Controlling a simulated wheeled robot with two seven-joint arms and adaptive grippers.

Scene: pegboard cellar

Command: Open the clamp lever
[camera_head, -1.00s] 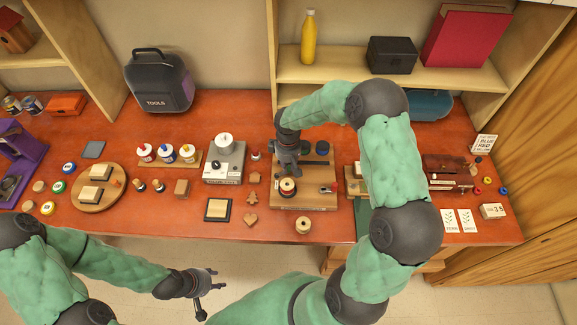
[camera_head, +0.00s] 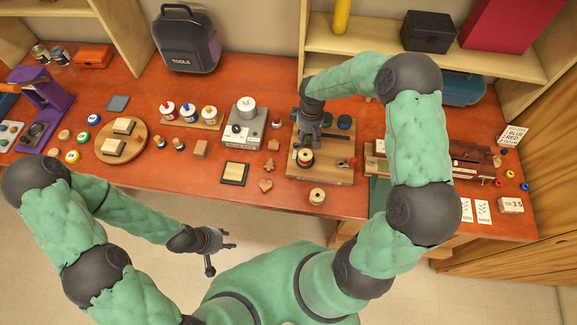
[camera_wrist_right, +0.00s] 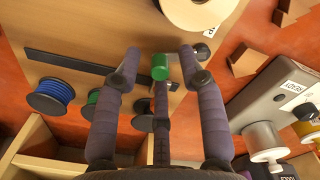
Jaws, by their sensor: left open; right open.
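A small red-handled part that looks like the clamp lever (camera_head: 351,162) lies at the right side of the wooden spool board (camera_head: 325,173). I cannot tell its exact position. My right gripper (camera_head: 308,143) points down over the left part of the board, behind a pale spool (camera_head: 305,157). In the right wrist view, my right gripper (camera_wrist_right: 160,58) has its fingers spread. A short green cylinder (camera_wrist_right: 160,67) shows between the fingertips; what it is fixed to is hidden, and contact is unclear. My left gripper (camera_head: 226,244) is open and empty, low in front of the bench.
Blue (camera_wrist_right: 50,96) and green (camera_wrist_right: 97,104) spools stand at the board's back. A grey machine (camera_head: 243,128) stands to the left. A loose wooden spool (camera_head: 317,195) sits in front of the board. Shelves (camera_head: 380,62) rise behind.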

